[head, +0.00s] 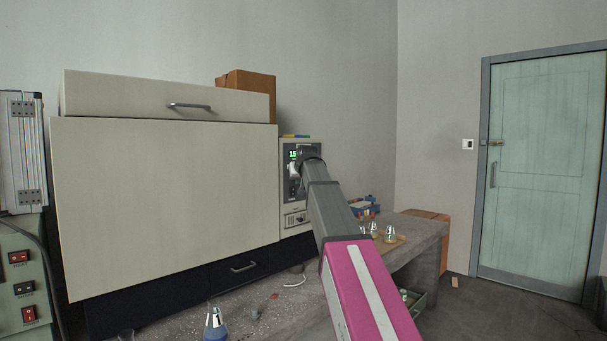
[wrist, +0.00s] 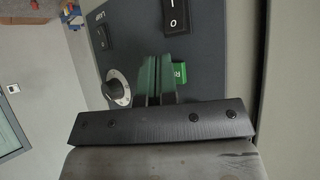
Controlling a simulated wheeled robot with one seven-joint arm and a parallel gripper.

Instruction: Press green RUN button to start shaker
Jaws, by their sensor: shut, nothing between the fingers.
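The shaker is a large beige cabinet (head: 165,200) on the bench, with a grey control panel (head: 289,193) at its right end. In the wrist view the green RUN button (wrist: 181,72) shows just right of my fingers, partly hidden by them, with a white letter visible on it. My gripper (wrist: 161,60) is shut and empty, its fingertips in front of the panel beside the green button. I cannot tell whether they touch the panel. In the head view my arm reaches to the panel and covers part of it, and the button cannot be made out there.
Near the button are a round dial (wrist: 117,88), a LIGHT rocker switch (wrist: 101,37) and a black I/O rocker switch (wrist: 174,16). The panel has a lit green display (head: 293,154). Flasks (head: 390,233) stand on the bench at right; another flask (head: 215,323) stands in front.

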